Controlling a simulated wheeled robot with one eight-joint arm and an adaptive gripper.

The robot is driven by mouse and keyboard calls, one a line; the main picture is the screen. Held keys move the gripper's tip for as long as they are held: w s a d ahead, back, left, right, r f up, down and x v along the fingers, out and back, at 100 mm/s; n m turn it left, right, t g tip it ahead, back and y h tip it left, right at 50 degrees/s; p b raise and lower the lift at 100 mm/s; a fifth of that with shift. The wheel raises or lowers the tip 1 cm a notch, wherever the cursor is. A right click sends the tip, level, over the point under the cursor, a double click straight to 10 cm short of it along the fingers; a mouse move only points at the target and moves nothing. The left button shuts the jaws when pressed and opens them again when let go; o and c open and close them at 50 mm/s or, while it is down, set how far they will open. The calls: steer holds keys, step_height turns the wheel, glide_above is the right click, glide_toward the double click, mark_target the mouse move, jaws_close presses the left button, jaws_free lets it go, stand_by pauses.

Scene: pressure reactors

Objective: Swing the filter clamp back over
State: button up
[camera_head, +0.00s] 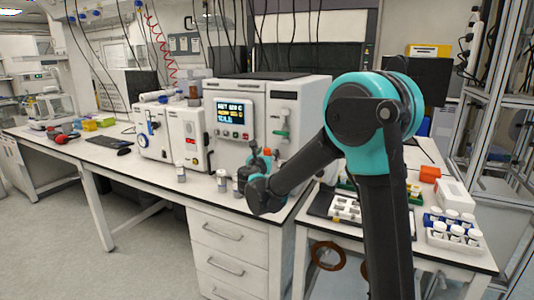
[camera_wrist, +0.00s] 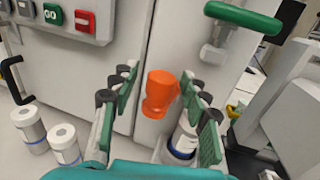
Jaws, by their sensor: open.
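On the right-hand panel of the white machine is a green-handled lever (camera_head: 281,133) on a metal stem; I take it for the filter clamp. In the wrist view the green handle (camera_wrist: 243,16) runs out to the right at the top, beyond my right finger. My gripper (camera_wrist: 160,82) is open, its green-padded fingers on either side of an orange funnel-like piece (camera_wrist: 160,93) in front of the machine. I cannot tell whether the fingers touch it. A white-capped vial (camera_wrist: 183,143) stands behind the right finger, partly hidden. In the head view my gripper (camera_head: 259,163) is low before the machine.
Two white-capped vials (camera_wrist: 48,137) stand on the bench to the left. The machine carries a screen (camera_head: 233,112) and buttons. The bench's left part has free room.

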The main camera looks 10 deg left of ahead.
jaws_close()
stand_by(0.3)
steer(key=shift+d, duration=0.1)
steer(key=shift+s+d+n+g+y, duration=0.15)
steer(key=shift+d+n+g+y, duration=0.4)
steer(key=shift+n+y, duration=1)
steer(key=shift+s+d+n+g+y, duration=0.25)
steer(key=shift+d+n+y, duration=0.5)
steer(key=shift+y, duration=1.35)
steer(key=shift+s+d+n+g+y, duration=0.1)
steer(key=shift+d+n+g+y, duration=0.4)
steer(key=shift+n+y, duration=1.15)
steer(key=shift+m, duration=0.25)
jaws_free()
